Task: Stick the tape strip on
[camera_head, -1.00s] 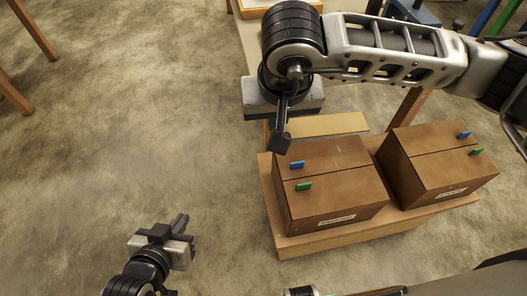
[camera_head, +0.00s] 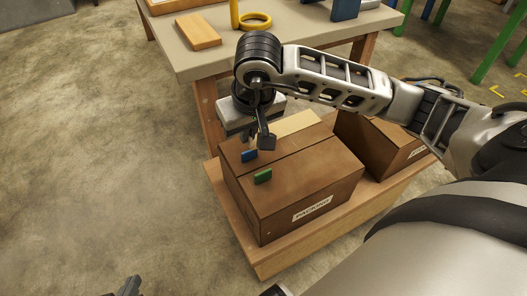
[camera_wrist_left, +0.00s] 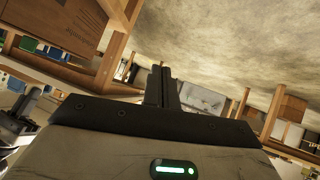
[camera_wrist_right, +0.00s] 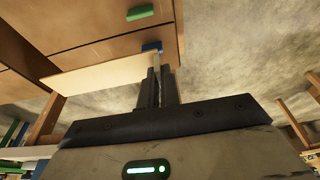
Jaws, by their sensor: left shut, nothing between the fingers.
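The tape strip (camera_head: 292,131) is a flat beige band near the far edge of the front brown box (camera_head: 310,175). My right gripper (camera_head: 266,142) is shut on one end of it, above the box top. In the right wrist view the strip (camera_wrist_right: 95,76) runs left from the fingers (camera_wrist_right: 160,88). The box top has a lengthwise seam, a blue tab (camera_head: 249,156) and a green tab (camera_head: 263,177) at its left end, on either side of the seam. My left gripper (camera_head: 128,287) is shut and empty at the bottom edge, partly cut off.
A second brown box (camera_head: 385,145) stands to the right on the same wooden bench (camera_head: 262,262), partly behind my right arm. A table (camera_head: 205,67) behind holds a wooden block (camera_head: 198,31) and a yellow ring (camera_head: 255,20). The floor at left is clear.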

